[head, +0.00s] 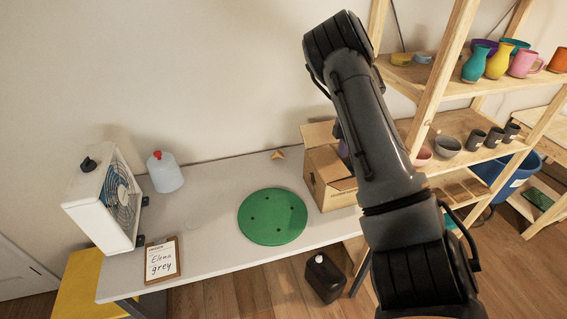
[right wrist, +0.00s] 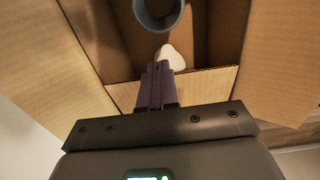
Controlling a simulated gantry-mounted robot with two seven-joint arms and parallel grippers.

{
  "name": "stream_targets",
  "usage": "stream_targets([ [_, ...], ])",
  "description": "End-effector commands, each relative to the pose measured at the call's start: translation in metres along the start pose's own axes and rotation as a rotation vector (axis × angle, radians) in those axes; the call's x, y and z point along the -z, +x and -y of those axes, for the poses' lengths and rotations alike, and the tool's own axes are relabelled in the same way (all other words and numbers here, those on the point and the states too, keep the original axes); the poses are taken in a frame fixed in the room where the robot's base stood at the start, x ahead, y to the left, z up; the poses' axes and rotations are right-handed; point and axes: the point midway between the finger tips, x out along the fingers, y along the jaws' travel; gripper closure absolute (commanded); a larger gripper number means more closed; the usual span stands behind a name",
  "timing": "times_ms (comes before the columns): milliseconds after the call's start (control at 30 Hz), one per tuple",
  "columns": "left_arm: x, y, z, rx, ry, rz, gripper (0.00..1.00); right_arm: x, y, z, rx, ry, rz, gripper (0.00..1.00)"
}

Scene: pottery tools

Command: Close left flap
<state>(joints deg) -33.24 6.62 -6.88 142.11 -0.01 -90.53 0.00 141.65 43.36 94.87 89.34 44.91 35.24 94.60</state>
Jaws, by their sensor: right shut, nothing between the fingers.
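The cardboard box (head: 320,191) stands on the right end of the grey table, partly hidden behind my right arm. A raised flap (head: 318,134) shows at its back left. In the right wrist view the box is open, with a wide flap on the left (right wrist: 48,55), another on the right (right wrist: 282,62) and a shorter panel (right wrist: 208,84) at the near side. Inside are a grey round cup-like item (right wrist: 158,24) and a white piece (right wrist: 173,58). My right gripper (right wrist: 159,68) is shut and empty, its purple fingers over the near side of the opening. My left gripper is out of view.
A green round disc (head: 272,216) lies left of the box. A white fan (head: 105,200), a jug (head: 165,172) and a clipboard (head: 162,260) are farther left. A wooden shelf (head: 440,85) with pottery stands close on the right. A dark canister (head: 324,278) is on the floor.

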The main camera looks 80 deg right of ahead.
Motion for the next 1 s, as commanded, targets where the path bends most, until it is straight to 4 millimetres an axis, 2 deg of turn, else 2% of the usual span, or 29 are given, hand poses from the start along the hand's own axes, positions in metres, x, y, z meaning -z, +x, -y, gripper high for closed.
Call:
stream_targets([
  [300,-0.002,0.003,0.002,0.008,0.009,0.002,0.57,-0.004,0.013,0.0,0.0,0.0,0.0,1.0],
  [1000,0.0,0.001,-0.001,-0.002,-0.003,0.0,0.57,-0.005,0.012,0.0,-0.001,0.0,0.0,1.0],
])
